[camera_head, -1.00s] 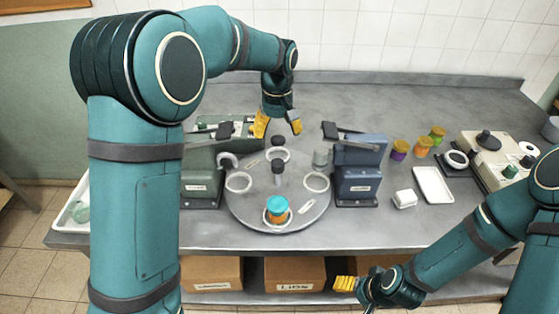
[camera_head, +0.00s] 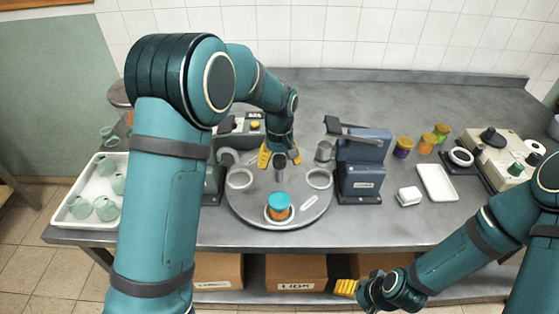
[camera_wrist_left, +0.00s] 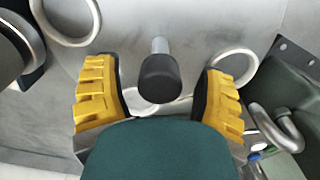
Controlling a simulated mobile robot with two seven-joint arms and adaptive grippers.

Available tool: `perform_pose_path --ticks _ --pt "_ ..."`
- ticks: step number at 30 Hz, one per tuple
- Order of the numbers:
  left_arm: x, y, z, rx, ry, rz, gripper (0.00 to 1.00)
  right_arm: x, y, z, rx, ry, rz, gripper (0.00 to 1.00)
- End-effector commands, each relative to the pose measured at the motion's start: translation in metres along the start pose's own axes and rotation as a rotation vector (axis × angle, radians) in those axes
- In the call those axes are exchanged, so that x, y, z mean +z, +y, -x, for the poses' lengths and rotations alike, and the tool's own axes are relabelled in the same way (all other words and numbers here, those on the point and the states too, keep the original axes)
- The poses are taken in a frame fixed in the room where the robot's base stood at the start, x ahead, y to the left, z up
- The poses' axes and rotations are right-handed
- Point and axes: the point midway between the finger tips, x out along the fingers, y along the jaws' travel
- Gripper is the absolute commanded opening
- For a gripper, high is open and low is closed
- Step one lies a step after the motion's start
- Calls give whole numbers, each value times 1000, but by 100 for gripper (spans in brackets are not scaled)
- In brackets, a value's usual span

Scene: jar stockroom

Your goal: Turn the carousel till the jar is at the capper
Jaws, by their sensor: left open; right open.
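The carousel (camera_head: 250,212) is a round grey disc with white ring seats. The jar (camera_head: 280,213), orange with a teal lid, stands upright in the front seat. A dark-capped post (camera_head: 281,172) rises from the carousel's middle. My left gripper (camera_head: 280,159) is open over the far half; the wrist view shows the post's dark cap (camera_wrist_left: 160,80) between its yellow fingers, apart from both. Lever machines flank the disc: a blue-grey one (camera_head: 362,165) right, a grey-green one (camera_head: 213,183) left, partly hidden by my arm. Their labels are unreadable. My right gripper (camera_head: 346,287) is open, low at the front.
A white tray (camera_head: 72,215) with green-tinted glassware is at the left. A white block (camera_head: 409,196), an empty white tray (camera_head: 437,183) and several small lidded jars (camera_head: 404,146) are at the right. Cardboard boxes (camera_head: 297,271) sit below the bench.

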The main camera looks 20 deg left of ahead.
Motion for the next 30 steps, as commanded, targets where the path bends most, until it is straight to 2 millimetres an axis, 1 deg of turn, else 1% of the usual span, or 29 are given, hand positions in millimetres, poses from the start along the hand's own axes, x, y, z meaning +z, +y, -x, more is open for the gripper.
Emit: perform_pose_path --ticks 3,5,6,8,9,10,20,30 --pt "0 0 0 0 0 0 72 0 0 0 0 0 0 70" --pt "0 0 0 0 0 0 50 0 0 0 0 0 0 70" --pt "0 0 0 0 0 0 36 0 0 0 0 0 0 70" --pt "0 0 0 0 0 0 15 0 0 0 0 0 0 70" --pt "0 0 0 0 0 0 1 0 0 0 0 0 0 70" --pt "0 0 0 0 0 0 0 0 0 0 0 0 0 70" --pt "0 0 0 0 0 -17 0 0 0 1 0 1 0 70" --pt "0 0 1 0 -1 -132 0 -2 -2 4 0 4 -1 70"
